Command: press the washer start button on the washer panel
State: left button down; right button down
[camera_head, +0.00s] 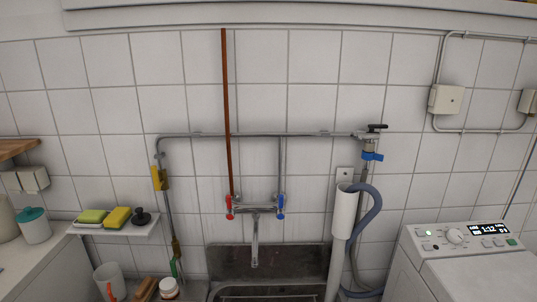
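The white washer (475,268) stands at the lower right, cut off by the frame's edges. Its panel (471,246) runs along the top rear and faces me at a slant. The panel has a round white dial (455,236), a lit display (489,229) with white digits, and a small glowing green light (428,233). A small green button (511,242) sits at the panel's right end. Small dark marks or buttons show left of the dial. The labels are too small to read, so I cannot tell which button is start. Neither of my grippers is in view.
A sink (268,268) with a wall tap (255,211) is left of the washer. A grey-blue hose (372,205) and white pipe (345,212) stand between them. A shelf (135,231) holds sponges. The space above the washer panel looks clear.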

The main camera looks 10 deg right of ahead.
aim_at(512, 243)
jog(key=z, duration=1.6)
